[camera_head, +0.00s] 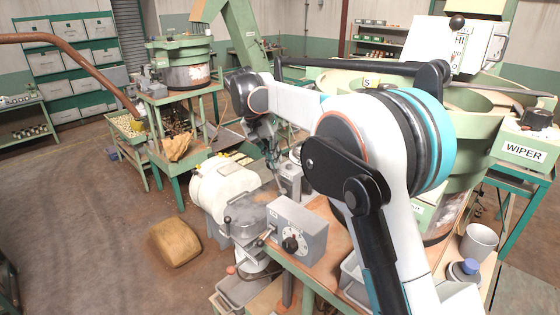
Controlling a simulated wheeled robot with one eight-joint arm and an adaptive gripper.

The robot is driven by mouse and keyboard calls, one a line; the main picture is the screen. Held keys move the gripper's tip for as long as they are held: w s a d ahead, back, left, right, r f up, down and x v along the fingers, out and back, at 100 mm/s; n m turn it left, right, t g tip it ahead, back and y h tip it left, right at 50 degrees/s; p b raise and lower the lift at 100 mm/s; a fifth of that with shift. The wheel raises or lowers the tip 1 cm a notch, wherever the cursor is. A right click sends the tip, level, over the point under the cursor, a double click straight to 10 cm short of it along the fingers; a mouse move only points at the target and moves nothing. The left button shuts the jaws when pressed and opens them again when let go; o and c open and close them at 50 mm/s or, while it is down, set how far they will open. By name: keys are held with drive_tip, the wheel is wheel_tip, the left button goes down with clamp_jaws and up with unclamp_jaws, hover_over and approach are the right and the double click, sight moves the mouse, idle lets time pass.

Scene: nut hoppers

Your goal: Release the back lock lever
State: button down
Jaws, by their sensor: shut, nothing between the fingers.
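My arm reaches from the right over the machine, and my gripper (275,178) points down at its far end. The gripper is small and dark here, with its fingers close together and nothing seen between them. It is just behind the grey control box (298,230) and beside a small grey metal block (291,178). A small lever with a dark knob (228,221) stands on the grey round fixture (245,222) in front, left of the control box. I cannot make out which part is the back lock lever; the area at the fingertips is small and partly hidden.
A white cylindrical tank (224,187) lies left of the fixture. A tan sack (174,242) lies on the floor. A grey cup (479,242) stands at the right. A green hopper machine (184,65) stands farther back.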

drive_tip(key=shift+w+a+f, duration=0.2)
drive_tip(key=shift+w+a, duration=0.45)
drive_tip(key=shift+a, duration=0.05)
drive_tip(key=d+v, duration=0.1)
drive_tip(key=v, duration=1.1)
drive_tip(key=shift+w+d+r, duration=0.2)
drive_tip(key=shift+d+r, duration=0.05)
drive_tip(key=shift+d, duration=0.1)
drive_tip(key=shift+d+f, duration=0.1)
